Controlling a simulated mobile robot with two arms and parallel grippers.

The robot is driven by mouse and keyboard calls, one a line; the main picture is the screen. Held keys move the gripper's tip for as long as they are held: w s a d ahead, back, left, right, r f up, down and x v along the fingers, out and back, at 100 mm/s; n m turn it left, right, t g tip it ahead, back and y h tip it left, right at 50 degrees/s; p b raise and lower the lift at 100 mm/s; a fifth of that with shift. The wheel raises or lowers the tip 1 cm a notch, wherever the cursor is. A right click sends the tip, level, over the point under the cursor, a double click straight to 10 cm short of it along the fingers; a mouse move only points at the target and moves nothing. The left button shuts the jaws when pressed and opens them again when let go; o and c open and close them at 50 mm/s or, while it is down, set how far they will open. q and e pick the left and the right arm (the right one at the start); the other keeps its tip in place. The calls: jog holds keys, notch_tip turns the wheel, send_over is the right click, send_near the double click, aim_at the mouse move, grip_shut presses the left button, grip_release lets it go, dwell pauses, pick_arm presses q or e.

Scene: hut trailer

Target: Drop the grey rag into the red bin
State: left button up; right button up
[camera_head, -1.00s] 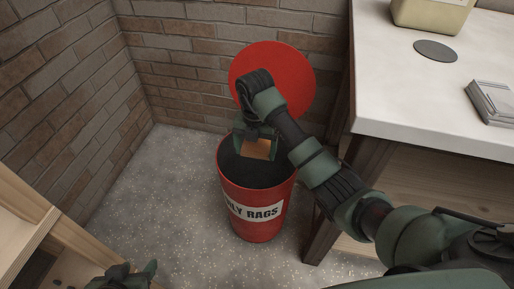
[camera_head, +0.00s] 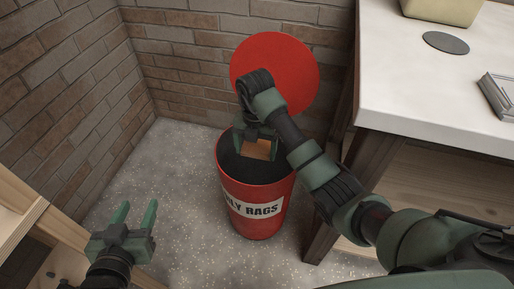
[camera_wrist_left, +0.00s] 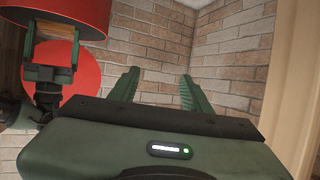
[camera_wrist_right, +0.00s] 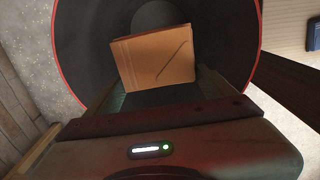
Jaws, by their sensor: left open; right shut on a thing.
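The red bin (camera_head: 240,190) labelled with "RAGS" stands on the floor, its round red lid (camera_head: 287,68) raised behind it. My right gripper (camera_head: 256,148) points down at the bin's mouth, shut on a flat orange-brown square thing (camera_wrist_right: 155,57). In the right wrist view the dark inside of the bin surrounds this thing; I cannot tell how deep it is. No grey rag shows; the held thing looks orange-brown. My left gripper (camera_head: 136,214) is open and empty, left of the bin; it also shows in the left wrist view (camera_wrist_left: 158,90).
Brick walls (camera_head: 190,60) close the back and left. A wooden shelf (camera_head: 20,220) is at lower left.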

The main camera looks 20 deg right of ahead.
jog(key=shift+f+b, duration=0.3)
jog(key=shift+f, duration=0.1)
pick_arm(q)
jog(key=shift+w+d+r+t+h, duration=0.15)
jog(key=shift+w+d+r+t, duration=0.25)
jog(key=shift+r, duration=0.4)
jog(key=shift+w+d+r+t+h, duration=0.2)
jog(key=shift+w+d+r+t, duration=0.1)
jog(key=shift+r+t, duration=0.4)
jog(key=shift+w+d+r+t+h, duration=0.15)
jog(key=shift+w+d+r+t, duration=0.2)
jog(key=shift+r, duration=0.55)
pick_arm(e)
jog(key=shift+f, duration=0.2)
jog(key=o, duration=1.3)
jog(key=shift+o, duration=0.2)
jog(key=shift+r, duration=0.1)
